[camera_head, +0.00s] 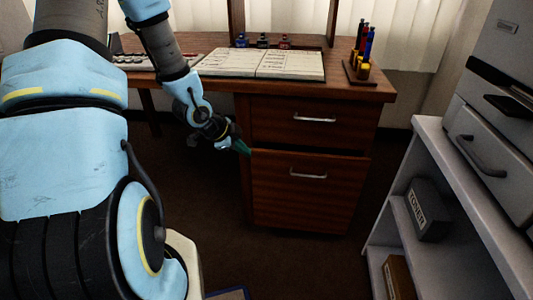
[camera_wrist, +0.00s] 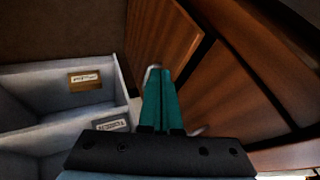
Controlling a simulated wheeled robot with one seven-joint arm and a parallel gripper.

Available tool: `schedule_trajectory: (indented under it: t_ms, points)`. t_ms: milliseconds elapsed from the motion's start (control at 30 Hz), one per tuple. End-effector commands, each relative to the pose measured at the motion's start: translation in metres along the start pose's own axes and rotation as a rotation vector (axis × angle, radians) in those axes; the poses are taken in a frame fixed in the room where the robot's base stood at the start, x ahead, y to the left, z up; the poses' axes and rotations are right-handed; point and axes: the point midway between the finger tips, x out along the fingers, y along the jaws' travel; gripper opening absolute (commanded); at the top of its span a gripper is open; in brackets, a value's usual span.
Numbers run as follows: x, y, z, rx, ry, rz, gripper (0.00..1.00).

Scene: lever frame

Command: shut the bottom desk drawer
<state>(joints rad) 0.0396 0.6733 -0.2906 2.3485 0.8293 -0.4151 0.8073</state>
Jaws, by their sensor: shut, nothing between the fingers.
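The bottom desk drawer (camera_head: 305,195) has a dark reddish wood front with a silver bar handle (camera_head: 308,175). I cannot tell whether the fingertips touch the wood. In the wrist view, my gripper's fingers (camera_wrist: 155,85) point toward the bottom drawer front (camera_wrist: 165,35), and its handle (camera_wrist: 150,72) shows partly behind them.
The top drawer (camera_head: 315,125) sits above, flush-looking, under the desktop (camera_head: 350,85) with an open book (camera_head: 265,64) and pen holder (camera_head: 361,70). A grey shelf unit (camera_head: 425,150) holding a toner box (camera_head: 428,208) stands at right. Carpet is clear before the drawer.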

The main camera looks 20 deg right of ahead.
Motion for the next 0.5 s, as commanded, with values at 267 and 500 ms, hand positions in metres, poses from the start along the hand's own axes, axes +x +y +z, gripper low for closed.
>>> schedule_trajectory:
  t_ms: [267,500]
  points:
    - [0.003,0.007,0.008,0.008,0.003,-0.003,0.00]
    - [0.048,0.008,0.008,0.008,0.003,0.000,0.00]
